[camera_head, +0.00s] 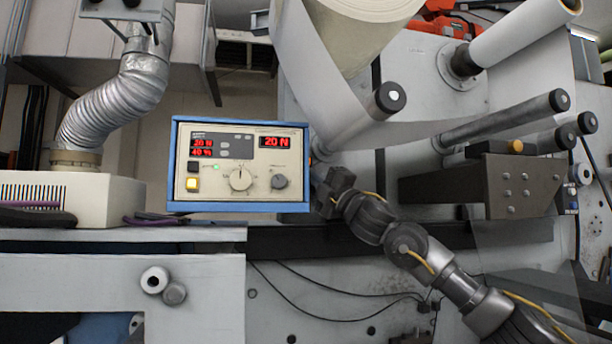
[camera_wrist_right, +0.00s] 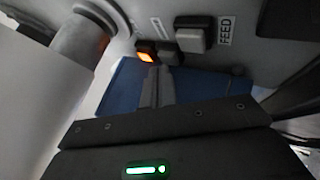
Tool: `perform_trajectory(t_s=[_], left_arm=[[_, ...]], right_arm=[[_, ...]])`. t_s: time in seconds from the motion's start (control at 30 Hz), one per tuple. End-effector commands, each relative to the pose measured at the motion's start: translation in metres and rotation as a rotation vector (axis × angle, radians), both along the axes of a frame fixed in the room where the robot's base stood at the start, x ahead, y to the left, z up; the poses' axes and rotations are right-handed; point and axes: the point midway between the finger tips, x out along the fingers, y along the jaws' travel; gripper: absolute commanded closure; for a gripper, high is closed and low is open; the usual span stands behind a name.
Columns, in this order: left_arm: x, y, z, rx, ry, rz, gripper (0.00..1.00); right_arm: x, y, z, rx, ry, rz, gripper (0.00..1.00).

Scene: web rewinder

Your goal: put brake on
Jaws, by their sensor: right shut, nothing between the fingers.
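The control box (camera_head: 240,165) has a blue frame, red displays, two knobs and a lit yellow button (camera_head: 192,183) below a dark button (camera_head: 193,168). My right gripper (camera_head: 325,190) is beside the box's right edge. In the right wrist view its fingers (camera_wrist_right: 156,72) are shut and empty. They point at a lit orange button (camera_wrist_right: 147,51) and a dark button (camera_wrist_right: 170,56); whether they touch is unclear. A pale button (camera_wrist_right: 193,35) beside a FEED label is further right. No brake label is readable. My left gripper is not in view.
A paper web (camera_head: 325,95) runs from the large roll (camera_head: 365,25) over a roller (camera_head: 386,100) just above the gripper. More rollers (camera_head: 515,115) and a dark bracket (camera_head: 520,185) stand to the right. A ribbed duct (camera_head: 110,105) is at the left.

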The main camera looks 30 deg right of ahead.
Motion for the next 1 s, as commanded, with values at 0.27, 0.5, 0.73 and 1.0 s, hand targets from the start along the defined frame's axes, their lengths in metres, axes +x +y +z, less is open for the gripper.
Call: perform_trajectory(t_s=[0.27, 0.5, 0.73, 1.0], left_arm=[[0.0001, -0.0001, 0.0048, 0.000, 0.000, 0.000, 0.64], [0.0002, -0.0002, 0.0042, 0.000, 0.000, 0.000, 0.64], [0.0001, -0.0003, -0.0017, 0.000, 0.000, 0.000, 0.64], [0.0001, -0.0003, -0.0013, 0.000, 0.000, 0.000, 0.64]], right_arm=[[0.0068, -0.0014, 0.0000, 0.000, 0.001, 0.000, 1.00], [0.0065, -0.0011, -0.0003, 0.000, 0.001, 0.000, 1.00], [0.0000, 0.0012, -0.0022, -0.001, 0.001, 0.002, 1.00], [-0.0016, 0.0012, -0.0006, 0.000, 0.000, 0.000, 1.00]])
